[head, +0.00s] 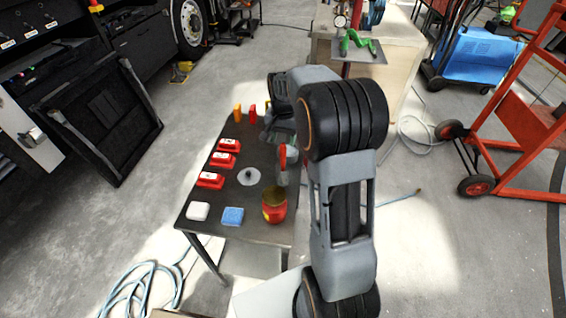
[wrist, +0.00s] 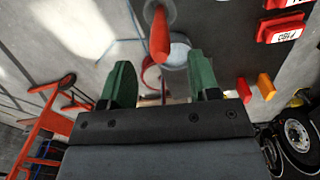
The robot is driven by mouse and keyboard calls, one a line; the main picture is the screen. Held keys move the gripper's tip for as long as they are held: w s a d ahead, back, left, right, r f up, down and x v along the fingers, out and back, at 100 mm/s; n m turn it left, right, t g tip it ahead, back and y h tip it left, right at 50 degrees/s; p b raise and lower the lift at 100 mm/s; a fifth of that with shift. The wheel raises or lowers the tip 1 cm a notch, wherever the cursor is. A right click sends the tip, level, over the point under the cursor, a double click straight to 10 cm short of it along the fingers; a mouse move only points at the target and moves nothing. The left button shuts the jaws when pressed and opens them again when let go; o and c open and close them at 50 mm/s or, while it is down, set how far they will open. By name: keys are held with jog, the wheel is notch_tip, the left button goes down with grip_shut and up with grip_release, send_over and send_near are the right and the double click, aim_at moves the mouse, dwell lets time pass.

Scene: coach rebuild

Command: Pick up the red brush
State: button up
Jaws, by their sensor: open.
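A red upright handle, which looks like the red brush (head: 282,156), stands at the right edge of the dark table, by a grey cup (head: 282,178) partly hidden by my arm. In the wrist view the red handle (wrist: 160,38) lies ahead of and between the fingertips, against a grey round shape. Its bristles are hidden. My gripper (head: 279,138) is over the table's far right part, just beyond the handle. In the wrist view my gripper (wrist: 160,62) is open, its green fingers apart with nothing clearly held between them.
The table (head: 200,222) also holds several red labelled boxes (head: 210,180), a grey disc (head: 249,177), a white block (head: 198,211), a blue block (head: 232,216) and a red jar (head: 274,206). Orange and red pieces (head: 238,114) stand at its far edge. A red cart (head: 520,130) stands right.

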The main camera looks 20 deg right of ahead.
aim_at(283, 144)
jog(key=shift+w+f+p, duration=0.1)
jog(key=shift+f+p, duration=0.55)
jog(key=shift+f, duration=2.5)
jog(key=c, duration=1)
